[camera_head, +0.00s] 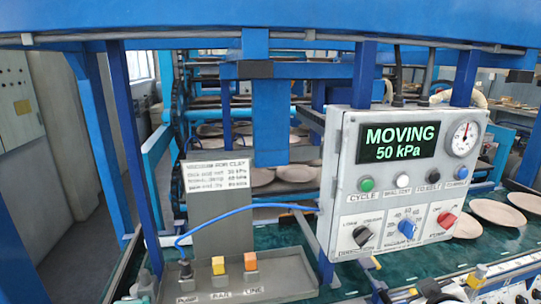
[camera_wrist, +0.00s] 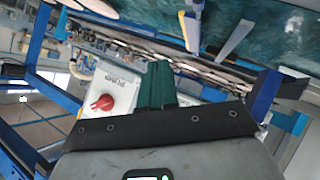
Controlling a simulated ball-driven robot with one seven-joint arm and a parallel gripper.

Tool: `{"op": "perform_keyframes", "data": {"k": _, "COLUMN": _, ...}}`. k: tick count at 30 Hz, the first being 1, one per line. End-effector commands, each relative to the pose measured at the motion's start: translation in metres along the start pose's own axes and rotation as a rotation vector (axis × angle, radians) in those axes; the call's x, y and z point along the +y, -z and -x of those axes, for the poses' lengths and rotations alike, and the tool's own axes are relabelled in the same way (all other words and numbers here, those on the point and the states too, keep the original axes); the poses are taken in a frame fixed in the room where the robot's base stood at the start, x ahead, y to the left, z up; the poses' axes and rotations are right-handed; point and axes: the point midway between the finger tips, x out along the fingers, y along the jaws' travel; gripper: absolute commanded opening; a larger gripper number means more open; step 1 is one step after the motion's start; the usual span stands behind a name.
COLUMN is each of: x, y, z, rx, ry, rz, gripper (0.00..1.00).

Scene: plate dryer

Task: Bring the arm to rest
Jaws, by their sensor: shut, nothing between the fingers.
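My gripper (camera_wrist: 157,68) shows in the wrist view as two dark green fingers side by side, shut with nothing between them. They stick out past a dark bolted bracket and a grey housing with a small lit display at the bottom edge. A pale box with a red knob (camera_wrist: 103,102) lies beyond the fingers, to their left; I cannot tell how far off it is. I cannot make out my gripper in the head view.
A control panel (camera_head: 346,192) reads MOVING, 50 kPa. Blue posts and a beam (camera_head: 270,20) frame the area. Clay plates (camera_head: 496,212) lie on the green surface behind.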

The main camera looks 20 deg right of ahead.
Motion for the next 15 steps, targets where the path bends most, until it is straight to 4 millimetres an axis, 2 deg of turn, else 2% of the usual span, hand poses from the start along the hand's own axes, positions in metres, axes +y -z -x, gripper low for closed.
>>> {"op": "perform_keyframes", "data": {"k": 1, "x": -0.033, "y": -0.022, "z": 0.004, "rx": -0.054, "ry": 0.081, "rz": -0.004, "gripper": 0.0}}
{"op": "perform_keyframes", "data": {"k": 5, "x": -0.101, "y": -0.078, "z": 0.022, "rx": -0.208, "ry": 0.265, "rz": -0.021, "gripper": 0.0}}
{"op": "perform_keyframes", "data": {"k": 7, "x": -0.133, "y": -0.111, "z": 0.039, "rx": -0.303, "ry": 0.355, "rz": -0.019, "gripper": 0.0}}
{"op": "perform_keyframes", "data": {"k": 9, "x": -0.16, "y": -0.143, "z": 0.058, "rx": -0.4, "ry": 0.434, "rz": -0.013, "gripper": 0.0}}
{"op": "perform_keyframes", "data": {"k": 12, "x": -0.186, "y": -0.185, "z": 0.087, "rx": -0.533, "ry": 0.524, "rz": 0.006, "gripper": 0.0}}
{"op": "perform_keyframes", "data": {"k": 15, "x": -0.201, "y": -0.217, "z": 0.112, "rx": -0.639, "ry": 0.581, "rz": 0.025, "gripper": 0.0}}
